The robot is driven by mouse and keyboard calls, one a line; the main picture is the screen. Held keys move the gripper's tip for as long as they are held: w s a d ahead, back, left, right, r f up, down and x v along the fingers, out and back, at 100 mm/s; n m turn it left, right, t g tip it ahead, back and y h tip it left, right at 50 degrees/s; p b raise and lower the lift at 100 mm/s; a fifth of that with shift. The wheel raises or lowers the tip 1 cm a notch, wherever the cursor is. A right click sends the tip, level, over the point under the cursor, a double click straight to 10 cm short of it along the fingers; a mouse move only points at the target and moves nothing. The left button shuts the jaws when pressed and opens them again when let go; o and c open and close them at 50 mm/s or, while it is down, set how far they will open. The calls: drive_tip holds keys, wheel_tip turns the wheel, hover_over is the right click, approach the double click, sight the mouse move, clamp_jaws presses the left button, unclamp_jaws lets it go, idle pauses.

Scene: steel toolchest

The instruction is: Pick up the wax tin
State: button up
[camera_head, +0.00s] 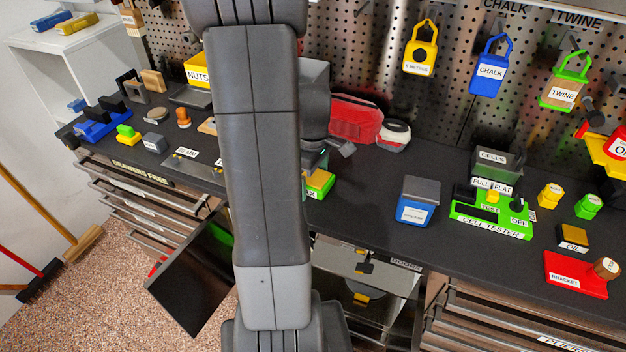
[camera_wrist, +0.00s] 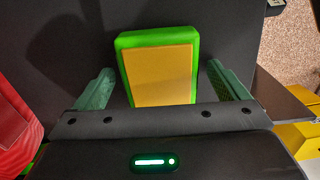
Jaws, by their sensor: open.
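The wax tin, a small green box with a yellow-orange top, stands on the dark bench top and shows in the head view (camera_head: 319,184) just right of my arm. Its label is mostly hidden there. In the wrist view the tin (camera_wrist: 158,75) lies between the two teal fingers of my gripper (camera_wrist: 158,70), with a gap on each side. My gripper is open and holds nothing. In the head view only a bit of my gripper (camera_head: 315,160) shows, above and behind the tin; my arm hides the rest.
A red pouch (camera_head: 354,120) lies behind the tin, and its red edge shows at left in the wrist view (camera_wrist: 14,125). A blue tin with a grey lid (camera_head: 418,200) stands to the right, with bare bench between. The green cell tester (camera_head: 492,222) is farther right.

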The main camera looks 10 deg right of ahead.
drive_tip(key=c, duration=1.4)
drive_tip(key=shift+r, duration=0.1)
